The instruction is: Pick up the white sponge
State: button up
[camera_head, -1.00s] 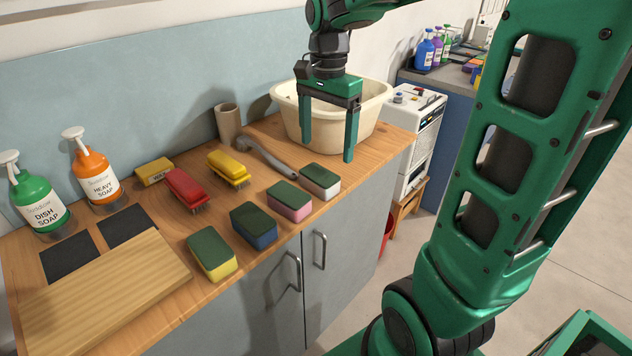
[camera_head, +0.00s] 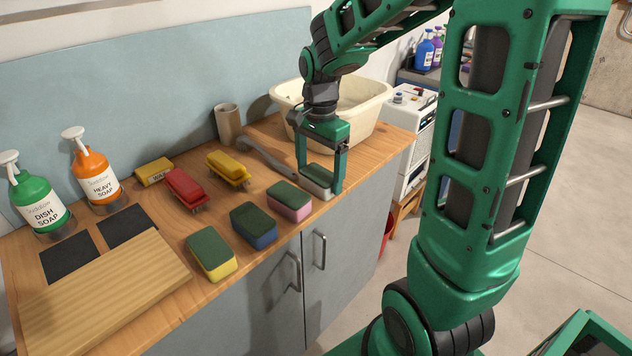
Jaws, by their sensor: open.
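The white sponge (camera_head: 316,182) with a dark green top lies on the wooden counter, rightmost in the row of sponges near the front edge. My gripper (camera_head: 319,180) points down over it. Its fingers are apart, one at the left side of the sponge and one at the right side, with the sponge between them. The right finger hides part of the sponge's right end. I cannot tell whether the fingers touch it.
The pink sponge (camera_head: 289,202) lies close on the left, then a blue sponge (camera_head: 254,226) and a yellow sponge (camera_head: 211,254). A grey-handled brush (camera_head: 268,157) lies behind. A cream basin (camera_head: 358,110) stands at the back right. Cabinet doors (camera_head: 335,240) drop below the counter edge.

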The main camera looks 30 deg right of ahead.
aim_at(316, 175)
jog(key=shift+f, duration=0.6)
jog(key=c, duration=0.8)
jog(key=shift+r, duration=0.5)
jog(key=r, duration=0.2)
jog(key=a+r, duration=0.1)
jog(key=r, duration=0.1)
jog(key=shift+s, duration=0.15)
jog(key=s+a+r, duration=0.4)
jog(key=a+r, duration=0.2)
jog(key=a, duration=0.4)
jog(key=shift+o, duration=0.2)
